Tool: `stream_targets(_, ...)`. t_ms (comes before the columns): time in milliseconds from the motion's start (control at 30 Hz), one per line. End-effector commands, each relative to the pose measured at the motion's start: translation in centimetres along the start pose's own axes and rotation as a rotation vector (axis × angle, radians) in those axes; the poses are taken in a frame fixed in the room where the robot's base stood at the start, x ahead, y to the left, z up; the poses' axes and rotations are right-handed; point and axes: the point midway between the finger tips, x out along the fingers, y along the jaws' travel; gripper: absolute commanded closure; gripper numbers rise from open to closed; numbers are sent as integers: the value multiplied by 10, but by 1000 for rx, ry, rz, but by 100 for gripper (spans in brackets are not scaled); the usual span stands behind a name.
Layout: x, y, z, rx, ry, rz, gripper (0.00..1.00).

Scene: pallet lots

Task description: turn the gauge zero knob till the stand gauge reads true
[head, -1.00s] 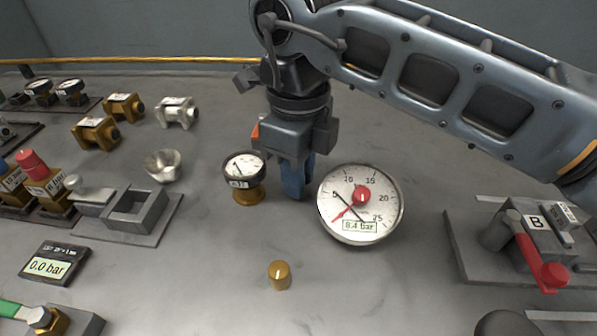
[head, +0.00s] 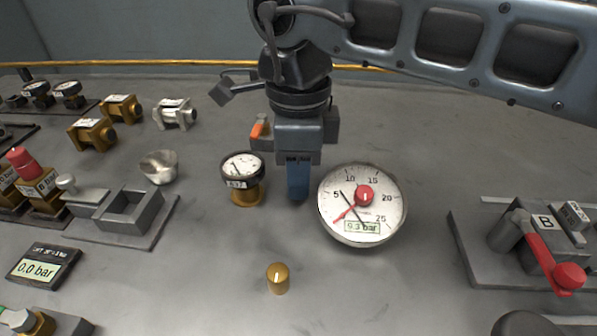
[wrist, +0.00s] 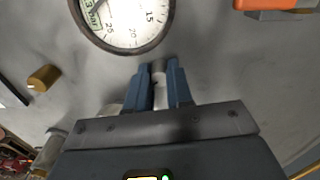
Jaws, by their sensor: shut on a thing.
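The stand gauge (head: 385,190) has a round white dial with a red hub, a red hand toward the lower left and a dark hand. In the wrist view my gripper (wrist: 159,88) is shut on a small grey knob (wrist: 158,68) beside the gauge rim (wrist: 125,50). The fingers hide most of this knob, and the head view does not show it.
A brass knob (head: 278,279) stands alone in front. A small gauge on a brass base (head: 243,178) stands close left of my gripper. A red-handled valve marked B (head: 545,250) is at right. Brass fittings, a metal cup (head: 158,166) and a 0.0 bar display (head: 42,265) are at left.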

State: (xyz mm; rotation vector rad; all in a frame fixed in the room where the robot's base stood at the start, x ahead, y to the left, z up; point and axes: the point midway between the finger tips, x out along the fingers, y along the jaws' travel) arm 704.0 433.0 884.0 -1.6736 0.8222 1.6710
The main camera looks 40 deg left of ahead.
Motion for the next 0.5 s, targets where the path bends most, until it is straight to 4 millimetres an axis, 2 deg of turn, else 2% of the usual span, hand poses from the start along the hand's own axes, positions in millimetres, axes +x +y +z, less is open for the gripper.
stream_targets(300,0,0,0,-1,0,-1,100)
stream_targets(333,0,0,0,-1,0,-1,77)
stream_targets(500,0,0,0,-1,0,-1,61)
